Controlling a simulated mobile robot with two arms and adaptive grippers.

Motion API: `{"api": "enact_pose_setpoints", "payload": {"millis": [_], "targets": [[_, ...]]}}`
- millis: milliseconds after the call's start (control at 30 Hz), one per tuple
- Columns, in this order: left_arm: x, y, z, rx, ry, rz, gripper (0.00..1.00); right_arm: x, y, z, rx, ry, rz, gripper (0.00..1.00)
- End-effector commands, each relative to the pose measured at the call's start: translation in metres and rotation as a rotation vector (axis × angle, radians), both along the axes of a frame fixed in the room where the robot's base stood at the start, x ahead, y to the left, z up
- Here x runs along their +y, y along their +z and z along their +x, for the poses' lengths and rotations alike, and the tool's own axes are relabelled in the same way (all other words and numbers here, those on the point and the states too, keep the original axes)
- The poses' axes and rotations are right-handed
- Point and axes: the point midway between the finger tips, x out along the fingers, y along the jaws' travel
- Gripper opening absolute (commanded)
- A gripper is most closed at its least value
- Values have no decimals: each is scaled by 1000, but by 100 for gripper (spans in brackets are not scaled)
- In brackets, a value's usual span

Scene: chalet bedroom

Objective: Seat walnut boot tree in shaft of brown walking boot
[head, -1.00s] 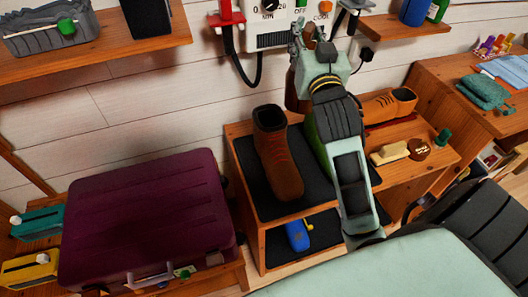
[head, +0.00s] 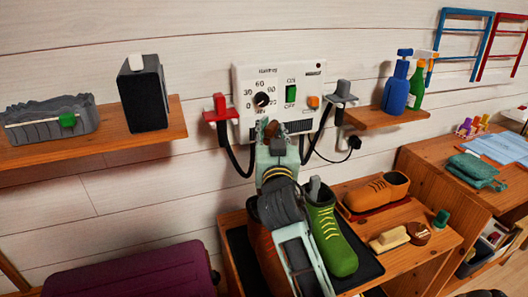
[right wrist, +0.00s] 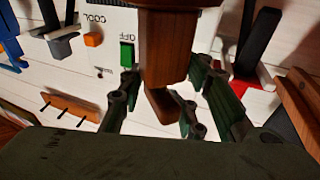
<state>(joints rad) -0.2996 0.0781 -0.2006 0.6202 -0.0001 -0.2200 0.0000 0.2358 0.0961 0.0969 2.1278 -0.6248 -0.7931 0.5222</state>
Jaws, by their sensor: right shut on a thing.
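The brown walking boot (head: 267,256) stands on the dark mat of the wooden bench in the head view, partly hidden behind my right arm. My right gripper (head: 271,130) is above it, in front of the wall unit's lower edge. In the right wrist view my right gripper (right wrist: 155,105) is shut on the walnut boot tree (right wrist: 168,48), a brown wooden piece between its fingers. In the head view the boot tree is mostly hidden by the gripper. The tree is above the boot, apart from it. The boot's opening is hidden. My left gripper is out of view.
A green boot (head: 332,240) with a grey piece in its top stands close to the right of the brown boot. A brown shoe (head: 377,192), brush (head: 389,240) and round tin (head: 418,233) are farther right. The wall unit (head: 279,88) with hoses is behind.

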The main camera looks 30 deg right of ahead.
Motion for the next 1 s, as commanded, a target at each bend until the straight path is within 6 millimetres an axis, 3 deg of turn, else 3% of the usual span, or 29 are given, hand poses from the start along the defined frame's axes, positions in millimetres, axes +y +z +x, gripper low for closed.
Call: {"api": "enact_pose_setpoints", "payload": {"millis": [267, 500, 900, 933, 1000], "targets": [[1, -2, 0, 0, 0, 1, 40, 14, -15, 17, -2, -1, -2, 0], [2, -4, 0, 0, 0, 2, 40, 14, -49, 17, 0, -1, -2, 0], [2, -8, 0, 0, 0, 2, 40, 14, -55, 16, -3, -1, -1, 0], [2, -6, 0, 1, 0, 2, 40, 14, -55, 16, -1, -1, 0, 33], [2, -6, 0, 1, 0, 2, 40, 14, -55, 16, -1, -1, 0, 40]]}}
